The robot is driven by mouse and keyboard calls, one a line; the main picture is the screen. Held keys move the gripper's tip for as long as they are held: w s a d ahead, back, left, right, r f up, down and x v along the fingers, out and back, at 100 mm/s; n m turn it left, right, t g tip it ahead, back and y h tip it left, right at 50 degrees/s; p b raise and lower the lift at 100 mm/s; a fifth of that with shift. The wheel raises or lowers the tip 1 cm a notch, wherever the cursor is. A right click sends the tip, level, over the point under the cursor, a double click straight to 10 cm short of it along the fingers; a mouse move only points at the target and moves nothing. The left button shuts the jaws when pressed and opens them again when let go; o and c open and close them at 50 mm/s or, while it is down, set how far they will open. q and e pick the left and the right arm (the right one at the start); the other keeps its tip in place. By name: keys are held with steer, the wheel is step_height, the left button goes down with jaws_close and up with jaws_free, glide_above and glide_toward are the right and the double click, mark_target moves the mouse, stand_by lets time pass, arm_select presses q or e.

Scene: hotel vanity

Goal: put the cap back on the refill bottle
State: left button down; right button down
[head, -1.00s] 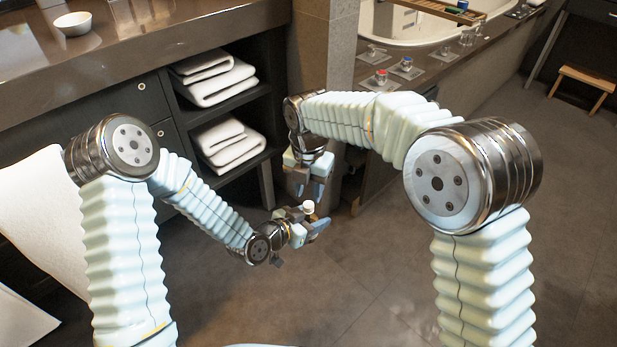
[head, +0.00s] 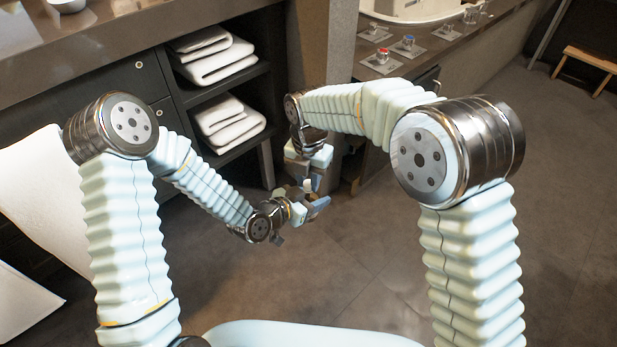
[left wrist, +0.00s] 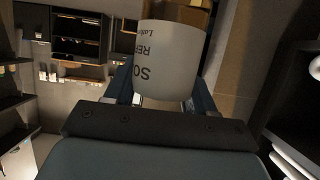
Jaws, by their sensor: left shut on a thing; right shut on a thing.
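A brownish-gold part (left wrist: 178,14) shows at the bottle's far end, cut off by the picture's edge. I cannot tell whether cap and bottle touch.
White folded towels (head: 228,122) lie on the open shelves at the left. A white bowl (head: 68,4) stands on the counter. Small jars with red (head: 382,53) and blue (head: 408,41) tops stand on the ledge.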

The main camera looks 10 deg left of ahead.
steer(key=m, duration=0.6)
steer(key=shift+m, duration=0.3)
steer(key=c, duration=0.9)
jaws_free()
steer(key=shift+r, duration=0.15)
steer(key=shift+r, duration=2.15)
steer(key=shift+c, duration=0.5)
